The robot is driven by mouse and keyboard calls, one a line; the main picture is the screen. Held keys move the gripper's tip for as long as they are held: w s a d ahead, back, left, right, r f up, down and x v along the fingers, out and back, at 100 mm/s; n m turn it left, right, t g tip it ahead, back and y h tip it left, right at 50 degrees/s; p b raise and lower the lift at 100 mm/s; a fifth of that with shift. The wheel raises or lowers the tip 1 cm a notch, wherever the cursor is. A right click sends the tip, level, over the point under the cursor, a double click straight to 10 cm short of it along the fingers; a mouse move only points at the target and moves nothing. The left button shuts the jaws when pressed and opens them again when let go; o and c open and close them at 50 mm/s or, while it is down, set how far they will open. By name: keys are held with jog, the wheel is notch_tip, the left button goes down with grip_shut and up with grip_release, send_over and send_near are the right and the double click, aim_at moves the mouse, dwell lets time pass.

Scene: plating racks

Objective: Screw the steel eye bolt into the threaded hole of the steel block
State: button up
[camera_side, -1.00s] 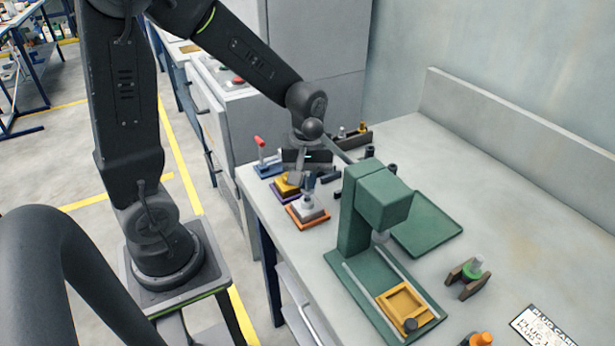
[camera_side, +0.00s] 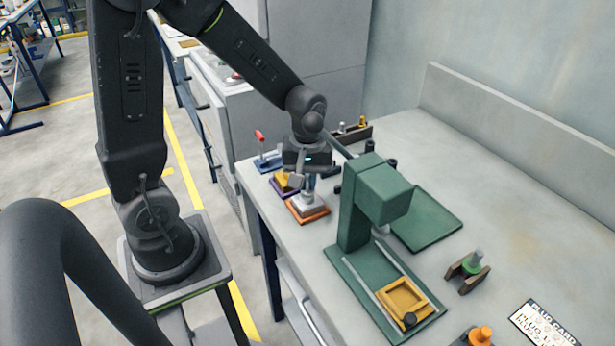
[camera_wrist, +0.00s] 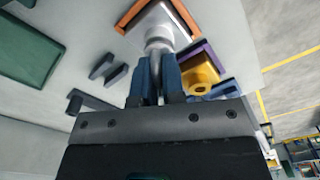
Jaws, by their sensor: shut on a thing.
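The steel block (camera_side: 308,206) sits in an orange-rimmed tray (camera_side: 309,217) near the left edge of the bench. In the wrist view the block (camera_wrist: 150,22) is just beyond the fingertips. My gripper (camera_side: 309,184) is low over the block, pointing down. In the wrist view its blue fingers (camera_wrist: 157,85) are shut on the steel eye bolt (camera_wrist: 156,67), a grey piece between them. The bolt's far end lines up with a round steel collar (camera_wrist: 158,44) at the block. The threaded hole is hidden, and I cannot tell how deep the bolt sits.
A yellow block (camera_wrist: 198,74) in a purple tray stands close beside the steel block. A red-handled piece (camera_side: 261,137) stands behind it. The green press (camera_side: 370,200) is close on the right, with a flat green tray (camera_side: 430,222) beyond. Dark clips (camera_wrist: 104,66) lie nearby.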

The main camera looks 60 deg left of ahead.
grip_shut()
jog(key=m, duration=0.5)
jog(key=shift+w+d, duration=0.1)
jog(key=m, duration=0.4)
jog(key=shift+w+d, duration=0.1)
jog(key=m, duration=0.5)
jog(key=shift+d, duration=0.15)
jog(key=m, duration=0.4)
jog(key=shift+d, duration=0.15)
jog(key=shift+m, duration=0.3)
